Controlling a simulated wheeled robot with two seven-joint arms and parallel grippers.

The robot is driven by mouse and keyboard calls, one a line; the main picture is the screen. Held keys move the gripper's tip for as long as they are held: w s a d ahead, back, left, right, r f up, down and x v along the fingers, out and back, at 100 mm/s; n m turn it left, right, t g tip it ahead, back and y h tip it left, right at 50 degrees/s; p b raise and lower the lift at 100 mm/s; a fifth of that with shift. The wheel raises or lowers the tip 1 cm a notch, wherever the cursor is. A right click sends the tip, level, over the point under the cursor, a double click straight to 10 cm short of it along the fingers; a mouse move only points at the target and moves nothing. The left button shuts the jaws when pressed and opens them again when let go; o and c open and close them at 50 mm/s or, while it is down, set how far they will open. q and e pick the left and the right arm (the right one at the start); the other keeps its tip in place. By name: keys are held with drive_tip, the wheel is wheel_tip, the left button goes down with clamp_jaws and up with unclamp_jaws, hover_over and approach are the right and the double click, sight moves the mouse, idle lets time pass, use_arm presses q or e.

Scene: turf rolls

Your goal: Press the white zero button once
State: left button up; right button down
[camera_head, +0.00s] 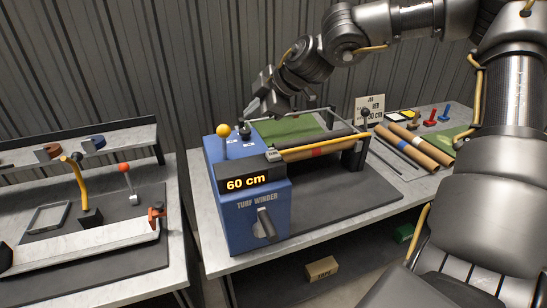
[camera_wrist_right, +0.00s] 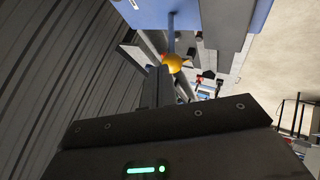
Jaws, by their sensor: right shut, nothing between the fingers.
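The blue turf winder (camera_head: 243,222) stands on the table with its display (camera_head: 247,183) reading "60 cm". A small whitish block with dark lettering (camera_head: 273,155), which looks like the zero button, sits at the top right of the display. My right gripper (camera_head: 252,115) is shut and empty above the back of the winder, apart from the block. In the wrist view its fingers (camera_wrist_right: 165,85) point toward the yellow ball knob (camera_wrist_right: 175,63) and the blue housing (camera_wrist_right: 200,12). I cannot make out the button there. My left gripper is not in view.
Yellow (camera_head: 222,130) and dark (camera_head: 244,130) ball-topped levers rise from the winder's top. Green turf (camera_head: 290,129) and a roller lie behind and to the right. Brown rolls (camera_head: 415,148) lie further right. Another bench (camera_head: 100,262) stands left, across a gap.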

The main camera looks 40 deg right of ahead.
sight(277, 154)
drive_tip(key=shift+s+d+f+b, duration=0.4)
drive_tip(key=shift+s+f+b, duration=0.3)
drive_tip(key=shift+f, duration=0.2)
drive_tip(key=shift+s+d+f+b, duration=0.35)
drive_tip(key=shift+s+f+b, duration=0.35)
drive_tip(key=shift+f, duration=0.15)
drive_tip(key=shift+s+d+f+b, duration=0.3)
drive_tip(key=shift+s+f+b, duration=0.1)
drive_tip(key=shift+s+f, duration=0.15)
drive_tip(key=shift+s+d+f+b, duration=0.25)
drive_tip(key=shift+s+f+b, duration=0.15)
drive_tip(key=shift+f, duration=0.25)
drive_tip(key=shift+s+d+f+b, duration=0.3)
drive_tip(key=shift+s+f+b, duration=0.1)
drive_tip(key=shift+s+f, duration=0.15)
drive_tip(key=shift+w+r, duration=0.1)
drive_tip(key=shift+r, duration=0.05)
wheel_tip(277, 154, up, 5)
drive_tip(key=p, duration=0.3)
drive_tip(key=shift+p, duration=0.35)
drive_tip(key=shift+f, duration=0.2)
